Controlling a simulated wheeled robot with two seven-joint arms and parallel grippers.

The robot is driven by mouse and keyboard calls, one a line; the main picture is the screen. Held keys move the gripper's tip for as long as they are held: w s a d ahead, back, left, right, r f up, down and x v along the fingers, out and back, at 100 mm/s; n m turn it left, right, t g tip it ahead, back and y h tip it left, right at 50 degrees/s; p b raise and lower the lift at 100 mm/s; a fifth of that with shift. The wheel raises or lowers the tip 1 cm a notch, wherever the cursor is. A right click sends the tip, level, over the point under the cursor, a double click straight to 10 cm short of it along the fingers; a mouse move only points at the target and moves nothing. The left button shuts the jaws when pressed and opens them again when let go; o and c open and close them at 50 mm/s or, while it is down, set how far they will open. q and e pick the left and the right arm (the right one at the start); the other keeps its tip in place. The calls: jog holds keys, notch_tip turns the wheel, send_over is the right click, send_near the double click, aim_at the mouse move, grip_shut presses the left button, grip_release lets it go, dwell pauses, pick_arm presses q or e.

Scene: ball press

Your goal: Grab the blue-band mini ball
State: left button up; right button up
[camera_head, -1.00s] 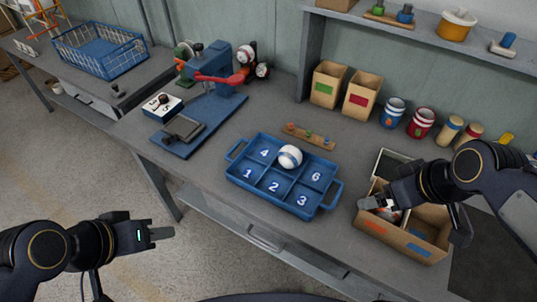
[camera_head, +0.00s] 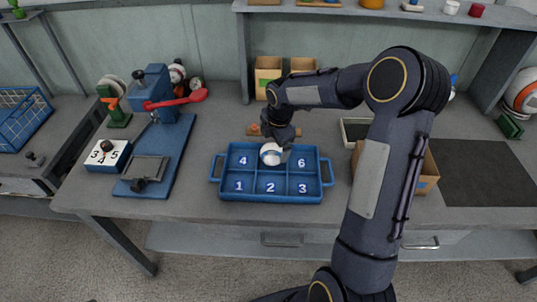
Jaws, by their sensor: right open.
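The mini ball (camera_head: 269,156) is white. It sits in the top middle compartment of the blue tray (camera_head: 255,199), whose cells show the numbers 1, 2, 3, 4 and 6. Its blue band is hard to make out from this view. My right gripper (camera_head: 278,146) is open and points down at the ball from above and behind. The fingers partly overlap the ball, and I cannot tell whether they touch it. My left gripper is out of view.
A blue press (camera_head: 154,95) with a red lever stands left of the tray, beside a numbered box (camera_head: 108,156). A cardboard box (camera_head: 426,174) is partly hidden behind my right arm. Two kraft boxes (camera_head: 267,69) stand at the back. The bench front is clear.

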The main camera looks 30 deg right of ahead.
aim_at(273, 147)
jog(key=f, duration=0.3)
jog(key=w+f, duration=0.1)
jog(key=f, duration=0.1)
jog(key=shift+a+p, duration=0.1)
jog(key=shift+p, duration=0.25)
jog(key=c, duration=1)
